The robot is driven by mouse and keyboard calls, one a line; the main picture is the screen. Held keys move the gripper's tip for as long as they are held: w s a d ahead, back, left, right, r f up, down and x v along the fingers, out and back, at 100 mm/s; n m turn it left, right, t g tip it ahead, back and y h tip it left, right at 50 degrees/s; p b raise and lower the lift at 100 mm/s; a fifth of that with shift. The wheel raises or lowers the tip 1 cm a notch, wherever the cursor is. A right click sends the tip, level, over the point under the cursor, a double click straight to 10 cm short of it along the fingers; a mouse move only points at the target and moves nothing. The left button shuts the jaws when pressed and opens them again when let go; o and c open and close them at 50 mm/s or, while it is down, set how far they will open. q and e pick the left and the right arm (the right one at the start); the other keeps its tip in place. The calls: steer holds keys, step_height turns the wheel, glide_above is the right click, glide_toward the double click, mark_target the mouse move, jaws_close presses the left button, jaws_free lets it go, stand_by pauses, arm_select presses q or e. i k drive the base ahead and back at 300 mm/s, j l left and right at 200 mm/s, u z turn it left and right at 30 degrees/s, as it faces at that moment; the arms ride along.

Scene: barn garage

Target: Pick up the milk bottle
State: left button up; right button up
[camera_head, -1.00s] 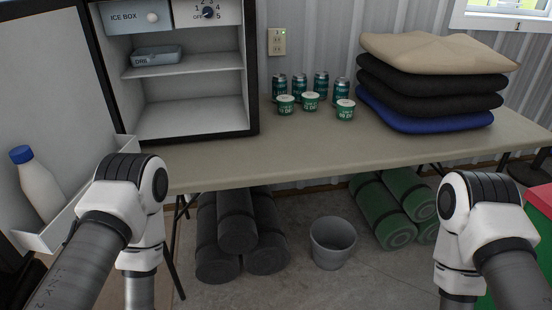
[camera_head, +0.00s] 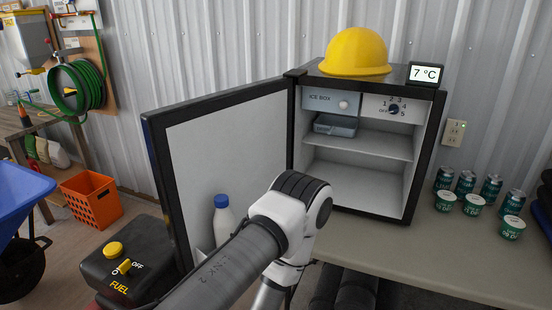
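The milk bottle (camera_head: 223,218) is white with a blue cap. It stands upright in the door shelf of the open mini fridge (camera_head: 411,170), on the inner side of the fridge door (camera_head: 228,140). Its lower part is hidden behind the shelf wall and my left arm. My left arm reaches in from the bottom, just right of the bottle, with its elbow in front of the fridge. My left gripper is out of view below the picture. My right arm and gripper are not in view.
A yellow hard hat (camera_head: 356,52) and a display (camera_head: 426,74) sit on the fridge. Cans and green cups (camera_head: 474,204) stand on the table (camera_head: 450,250) at right. A fuel can (camera_head: 125,262), an orange crate (camera_head: 92,198) and a blue wheelbarrow (camera_head: 20,205) are at left.

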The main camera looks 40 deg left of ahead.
mark_target(223, 221)
steer(key=u, duration=1.55)
